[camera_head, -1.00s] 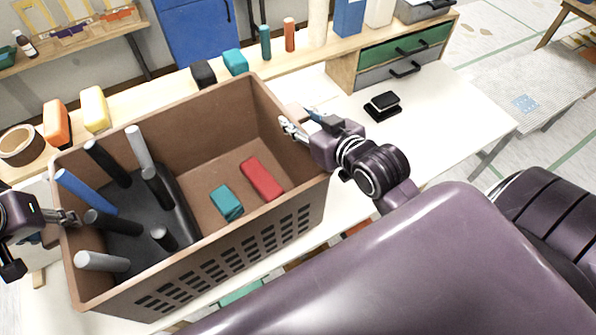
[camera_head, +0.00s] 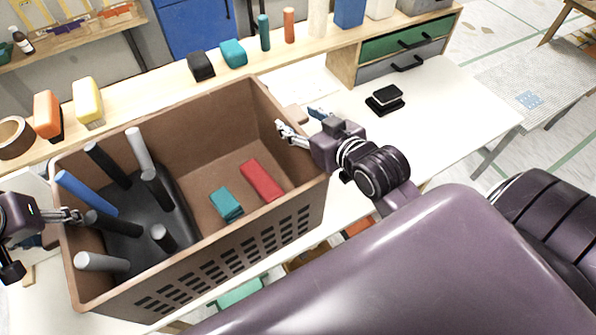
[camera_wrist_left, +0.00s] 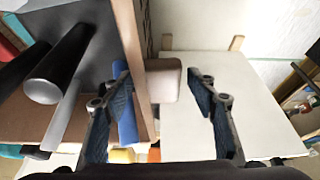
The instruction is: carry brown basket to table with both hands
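The brown basket (camera_head: 222,256) fills the middle and left of the head view, upright. It holds a red block (camera_head: 262,180), a teal block (camera_head: 226,204) and a black rack with several upright tubes. My left gripper (camera_head: 67,216) straddles the left wall. In the left wrist view the left gripper (camera_wrist_left: 160,88) has one finger inside the wall and one outside, with a brown handle block (camera_wrist_left: 164,80) between them. The basket's underside is hidden.
The white table (camera_head: 450,105) lies behind and right of the basket, with a black stapler-like item (camera_head: 385,98) on it. A wooden shelf carries orange (camera_head: 47,115), yellow (camera_head: 88,102) and other blocks. A drawer unit (camera_head: 405,50) stands at the back.

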